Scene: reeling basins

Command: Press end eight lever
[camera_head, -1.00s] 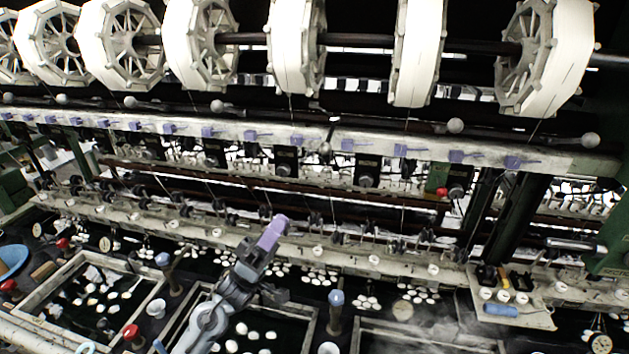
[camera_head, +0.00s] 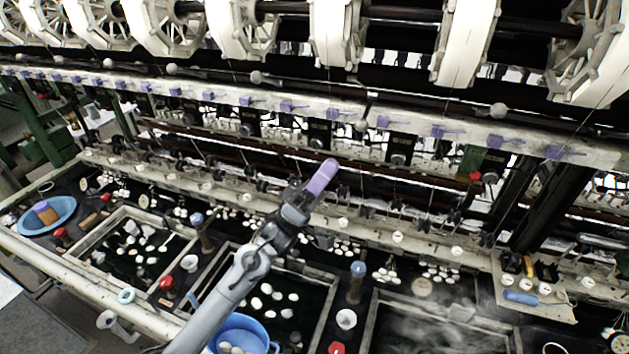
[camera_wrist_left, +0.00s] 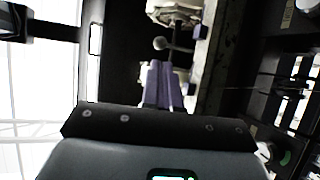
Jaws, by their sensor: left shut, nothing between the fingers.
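A long pale rail (camera_head: 220,93) crosses the head view, carrying several small purple levers, such as one near the middle (camera_head: 335,114) and one at the right end (camera_head: 560,152). I cannot tell which is the end eight lever. My left gripper (camera_head: 324,174) has purple fingertips and is shut and empty. In the picture it lies below the middle levers, with a visible gap to them. My right gripper is out of view.
White reels (camera_head: 465,40) hang above the rail. Below are basins (camera_head: 130,212) with white cocoons, a blue bowl (camera_head: 240,318), and upright posts with blue (camera_head: 358,268) and red (camera_head: 166,283) knobs. A dark green upright (camera_head: 545,205) stands at right.

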